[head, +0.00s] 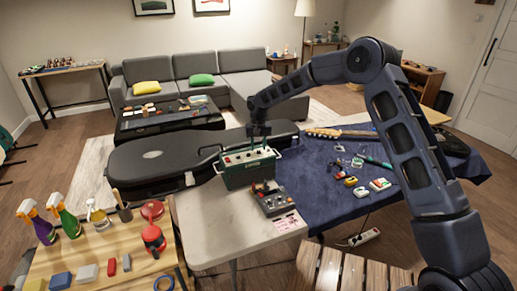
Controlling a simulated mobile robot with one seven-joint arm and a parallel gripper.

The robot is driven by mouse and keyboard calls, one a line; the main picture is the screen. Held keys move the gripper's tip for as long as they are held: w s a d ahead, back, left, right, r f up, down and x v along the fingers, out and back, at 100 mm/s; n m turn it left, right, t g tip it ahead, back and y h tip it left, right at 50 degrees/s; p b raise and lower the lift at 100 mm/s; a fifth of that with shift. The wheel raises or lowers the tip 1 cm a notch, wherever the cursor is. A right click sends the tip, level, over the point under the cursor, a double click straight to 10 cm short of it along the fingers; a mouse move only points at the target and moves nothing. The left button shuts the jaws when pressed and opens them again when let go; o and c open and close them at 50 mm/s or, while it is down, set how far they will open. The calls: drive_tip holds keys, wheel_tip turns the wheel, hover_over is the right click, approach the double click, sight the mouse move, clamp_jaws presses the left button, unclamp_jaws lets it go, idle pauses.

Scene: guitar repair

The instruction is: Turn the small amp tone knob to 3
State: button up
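The small amp is a dark green box (248,177) with a lighter top panel, standing at the back of the pale table. Several small knobs sit on the top panel; they are too small to tell the tone knob apart or read any number. My gripper (259,141) points down from the raised arm at the amp's back right edge, over or just behind the panel. I cannot tell whether it touches a knob. Its fingers are dark and small, and I cannot tell whether they are open or shut.
A grey device (275,206) with knobs stands just in front of the amp. A black guitar case (150,163) lies behind and left. A navy cloth (330,195) to the right holds a guitar neck (335,133) and small parts. The pale table (210,225) is clear at front left.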

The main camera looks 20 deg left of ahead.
drive_tip(key=shift+f, duration=0.8)
clamp_jaws()
drive_tip(key=shift+n, duration=0.4)
drive_tip(key=n, duration=0.4)
drive_tip(key=shift+w+n, duration=0.1)
drive_tip(key=shift+n, duration=0.3)
drive_tip(key=n, duration=0.6)
drive_tip(key=shift+r, duration=0.1)
